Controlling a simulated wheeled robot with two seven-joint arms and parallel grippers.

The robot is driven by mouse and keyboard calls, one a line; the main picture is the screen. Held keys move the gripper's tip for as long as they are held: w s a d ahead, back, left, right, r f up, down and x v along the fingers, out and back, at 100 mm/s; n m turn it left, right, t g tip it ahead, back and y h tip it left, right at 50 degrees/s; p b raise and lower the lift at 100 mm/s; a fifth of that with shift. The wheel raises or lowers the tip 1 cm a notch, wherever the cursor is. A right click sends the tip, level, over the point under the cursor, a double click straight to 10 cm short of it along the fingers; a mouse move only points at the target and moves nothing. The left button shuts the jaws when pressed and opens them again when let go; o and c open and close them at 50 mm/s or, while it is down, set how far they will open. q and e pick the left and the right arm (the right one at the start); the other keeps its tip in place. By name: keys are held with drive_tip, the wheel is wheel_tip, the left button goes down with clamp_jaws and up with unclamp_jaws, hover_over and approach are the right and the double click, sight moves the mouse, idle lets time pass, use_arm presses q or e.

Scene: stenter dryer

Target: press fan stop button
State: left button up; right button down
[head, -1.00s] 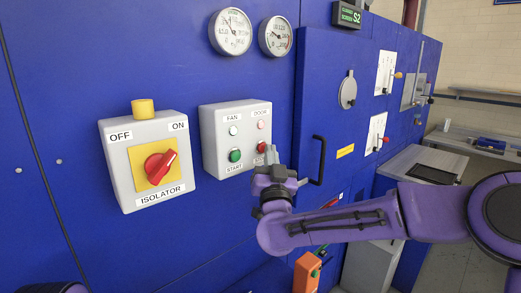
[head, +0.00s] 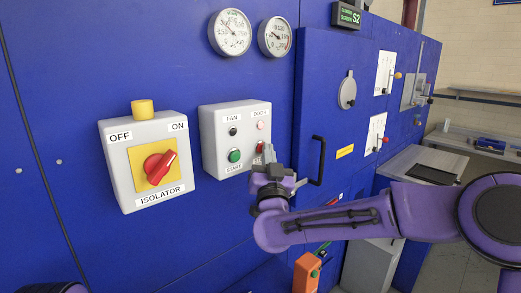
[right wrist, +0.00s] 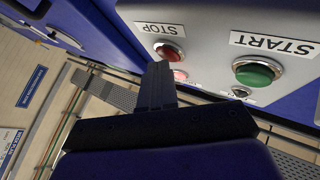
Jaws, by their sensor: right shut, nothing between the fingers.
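The grey fan/door control box (head: 208,142) is on the blue dryer wall. Its red stop button (head: 260,148) is partly hidden behind my right gripper (head: 271,168) in the head view. In the right wrist view the red stop button (right wrist: 170,53) sits beside the STOP label, just beyond the closed fingertips (right wrist: 157,70). The fingers are shut with nothing between them. I cannot tell whether they touch the button. The green start button (head: 235,155) is to its left in the head view. The fan lamp (head: 233,132) is dark; the door lamp (head: 261,125) is pinkish. My left gripper is out of view.
A grey isolator box (head: 125,188) with a red rotary switch (head: 160,167) is left of the control box. A black door handle (head: 318,161) stands out just right of my right gripper. Two round gauges (head: 231,32) are above.

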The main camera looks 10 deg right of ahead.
idle(0.4)
drive_tip(key=shift+s+d+b, duration=0.4)
drive_tip(key=shift+s+d, duration=0.05)
drive_tip(key=shift+s, duration=0.3)
drive_tip(key=s+d, duration=0.1)
drive_tip(key=s, duration=0.1)
drive_tip(key=s+d+b, duration=0.1)
drive_tip(key=s+d, duration=0.1)
drive_tip(key=shift+b, duration=0.3)
drive_tip(key=shift+a, duration=0.15)
